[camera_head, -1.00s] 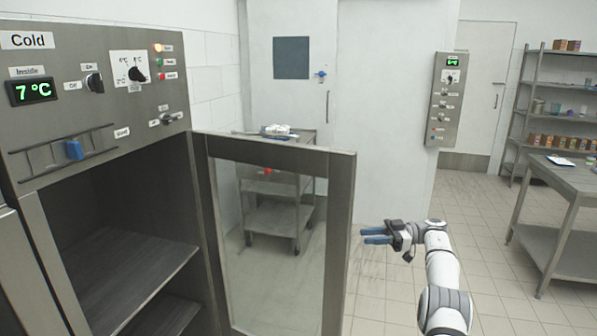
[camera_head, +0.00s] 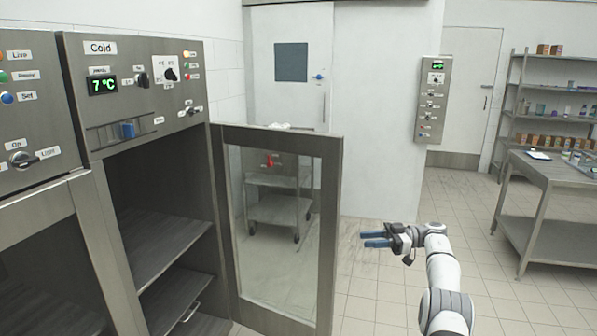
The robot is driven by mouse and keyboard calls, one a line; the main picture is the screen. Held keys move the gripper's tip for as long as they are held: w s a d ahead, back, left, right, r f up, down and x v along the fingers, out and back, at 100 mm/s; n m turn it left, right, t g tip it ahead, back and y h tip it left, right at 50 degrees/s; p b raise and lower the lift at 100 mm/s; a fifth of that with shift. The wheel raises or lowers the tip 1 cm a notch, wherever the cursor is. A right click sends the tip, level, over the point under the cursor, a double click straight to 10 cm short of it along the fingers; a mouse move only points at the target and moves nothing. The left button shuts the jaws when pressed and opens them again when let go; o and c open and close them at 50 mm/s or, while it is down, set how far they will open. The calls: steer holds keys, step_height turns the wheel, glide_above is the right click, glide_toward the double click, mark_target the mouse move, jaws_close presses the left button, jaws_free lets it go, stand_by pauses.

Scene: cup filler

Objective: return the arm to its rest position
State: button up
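My gripper (camera_head: 375,239) is at the right of centre, at the end of my white arm (camera_head: 442,270). Its two blue fingers point left with a gap between them, and nothing shows in that gap. The gripper is in free air, a little to the right of the open glass door (camera_head: 278,215) of the Cold cabinet (camera_head: 140,90). It looks apart from the door.
The Cold cabinet stands open, with bare shelves (camera_head: 160,245). Another cabinet (camera_head: 35,150) adjoins it at the left. A steel table (camera_head: 560,172) and a shelf rack (camera_head: 512,115) stand at the right. The tiled floor (camera_head: 385,300) between is clear.

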steer(key=w+a+r+m+t+h, duration=0.1)
steer(key=w+r+m+t+h, duration=0.15)
steer(key=r+t, duration=0.5)
steer(key=w+a+r+m+t+h, duration=0.15)
steer(key=w+r+m+t, duration=0.25)
steer(key=r, duration=0.6)
steer(key=w+a+r+m+t+h, duration=0.1)
steer(key=w+r+m+t, duration=0.25)
steer(key=r+t, duration=0.35)
steer(key=s+d+r+m+t+h, duration=0.1)
steer(key=s+d+r+m+h, duration=0.1)
steer(key=s+r+m+h, duration=0.45)
steer(key=s+a+f+g+h, duration=0.1)
steer(key=s+f+g, duration=0.4)
steer(key=s, duration=1.1)
steer(key=s+a+f+m+g+h, duration=0.1)
steer(key=s+f+g, duration=0.4)
steer(key=s+f, duration=0.7)
steer(key=s+a+f+m+g+h, duration=0.1)
steer(key=s+a+f+g+h, duration=0.2)
steer(key=s+f, duration=0.6)
steer(key=s+g+h, duration=0.1)
steer(key=s+g, duration=0.1)
steer(key=s, duration=1)
steer(key=shift+s+a, duration=0.25)
steer(key=shift+s, duration=0.05)
steer(key=shift+g+h, duration=0.25)
